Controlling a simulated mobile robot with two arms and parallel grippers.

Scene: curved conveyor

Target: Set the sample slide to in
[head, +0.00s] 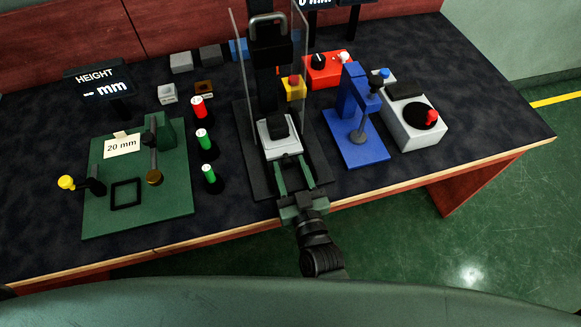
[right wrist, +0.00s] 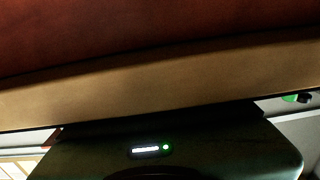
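The sample slide appears to be the light grey carriage (head: 283,147) with a black block on top, low in the black machine in the middle of the head view. My right gripper (head: 288,163) reaches in over the table's front edge, above the front of the machine's black base (head: 256,180). Its two green fingers are apart, with their tips close to the slide's front edge. I cannot tell whether they touch it. Nothing shows held between them. My left gripper is not in view.
Clear upright panels (head: 240,75) flank the machine. A green fixture plate (head: 105,215) stands left, with red and green capped cylinders (head: 203,140) between. A blue stand (head: 365,152) and a grey box with a crank (head: 415,130) are right. The right wrist view shows the wooden table edge (right wrist: 150,90).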

